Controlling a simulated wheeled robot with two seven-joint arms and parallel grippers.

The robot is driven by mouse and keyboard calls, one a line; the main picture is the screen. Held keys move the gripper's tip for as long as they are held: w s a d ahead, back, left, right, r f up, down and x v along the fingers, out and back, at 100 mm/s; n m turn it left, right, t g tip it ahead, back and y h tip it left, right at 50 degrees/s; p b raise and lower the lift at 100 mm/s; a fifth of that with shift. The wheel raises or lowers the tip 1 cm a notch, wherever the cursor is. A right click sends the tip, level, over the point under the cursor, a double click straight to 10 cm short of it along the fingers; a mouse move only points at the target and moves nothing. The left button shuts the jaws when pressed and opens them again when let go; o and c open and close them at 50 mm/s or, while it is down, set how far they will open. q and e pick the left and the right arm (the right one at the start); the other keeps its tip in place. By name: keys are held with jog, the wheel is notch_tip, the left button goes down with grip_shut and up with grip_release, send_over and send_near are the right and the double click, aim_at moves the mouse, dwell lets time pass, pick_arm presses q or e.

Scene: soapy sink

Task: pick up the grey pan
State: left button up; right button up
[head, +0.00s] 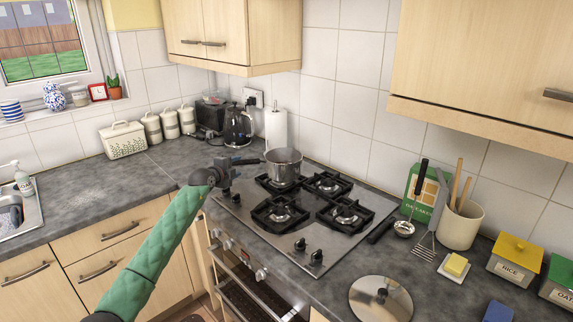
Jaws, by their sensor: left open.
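The grey pan (284,168) stands upright on the back left burner of the hob (262,233). Its dark handle (247,161) points left, toward my left gripper. My left gripper (228,170), at the end of the green-sleeved arm, is open by the hob's left edge, close to the handle's end. I cannot tell whether the handle lies between the fingers or whether they touch it. My right gripper is not in view.
A kettle (238,128) and paper roll (276,130) stand behind the pan. A ladle (405,226), steel lid (380,299) and utensil pot (460,226) are on the right counter. The counter left of the hob is mostly clear, up to the sink (20,219).

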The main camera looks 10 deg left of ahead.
aim_at(244, 163)
pick_arm(q)
jog(key=shift+w+a+r, duration=0.1)
jog(key=shift+w, duration=0.45)
jog(key=shift+p+x, duration=0.45)
jog(key=shift+x, duration=0.35)
jog(key=shift+f+p+x, duration=0.2)
jog(key=shift+p+x, duration=0.75)
jog(key=shift+x, duration=1.25)
jog(key=shift+w+f, duration=0.2)
jog(key=shift+w, duration=0.25)
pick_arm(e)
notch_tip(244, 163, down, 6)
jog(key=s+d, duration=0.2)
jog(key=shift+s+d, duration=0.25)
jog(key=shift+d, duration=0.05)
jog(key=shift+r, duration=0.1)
pick_arm(q)
grip_shut()
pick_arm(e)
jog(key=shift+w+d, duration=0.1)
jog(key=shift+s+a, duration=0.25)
